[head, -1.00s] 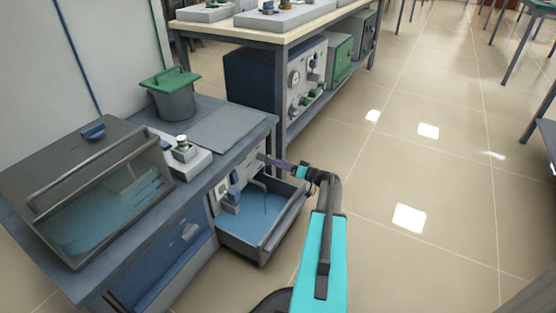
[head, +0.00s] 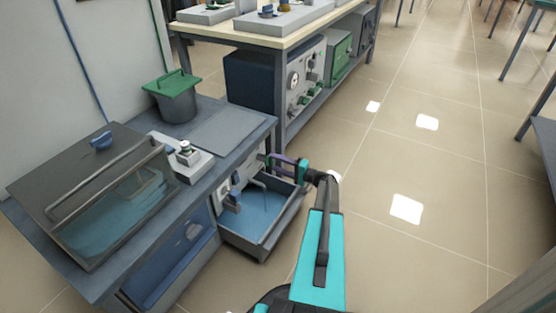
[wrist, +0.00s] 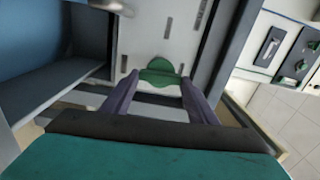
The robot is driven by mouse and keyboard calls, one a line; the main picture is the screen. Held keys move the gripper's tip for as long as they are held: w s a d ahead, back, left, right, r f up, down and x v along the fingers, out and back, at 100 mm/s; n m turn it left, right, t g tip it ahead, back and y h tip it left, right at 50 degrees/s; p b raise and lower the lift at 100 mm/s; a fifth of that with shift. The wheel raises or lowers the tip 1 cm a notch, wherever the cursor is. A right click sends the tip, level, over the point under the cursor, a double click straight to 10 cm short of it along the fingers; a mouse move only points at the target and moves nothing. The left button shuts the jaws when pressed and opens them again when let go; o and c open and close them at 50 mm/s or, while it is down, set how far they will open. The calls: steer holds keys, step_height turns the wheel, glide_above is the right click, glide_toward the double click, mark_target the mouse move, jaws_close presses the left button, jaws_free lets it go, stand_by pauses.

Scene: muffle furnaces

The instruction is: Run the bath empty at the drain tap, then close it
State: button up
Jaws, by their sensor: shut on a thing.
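The bath (head: 112,205) stands at the left of the bench, with a clear front and blue water inside. A drawer-like tray (head: 283,231) juts out below the bench's right end, with blue liquid in it and a thin bent pipe above. My gripper (head: 270,157) reaches the panel above the tray from the right. In the wrist view my gripper (wrist: 160,80) has its two purple fingers on either side of a green handle (wrist: 159,66), which looks like the drain tap, and is shut on it. The tap's outlet and any flow cannot be made out.
A grey pot with a green lid (head: 172,82) and a small white unit (head: 186,159) stand on the bench. A second bench (head: 285,35) with panelled boxes stands behind. Tiled floor to the right is clear.

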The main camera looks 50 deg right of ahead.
steer(key=shift+s+d+m, duration=0.15)
steer(key=shift+d+m, duration=0.05)
steer(key=shift+m, duration=0.4)
steer(key=shift+c, duration=0.2)
steer(key=shift+o, duration=0.2)
steer(key=o, duration=0.9)
steer(key=shift+o, duration=0.7)
steer(key=shift+a, duration=0.1)
steer(key=p+v, duration=0.3)
steer(key=v, duration=1)
steer(key=shift+s, duration=0.35)
steer(key=shift+f, duration=0.1)
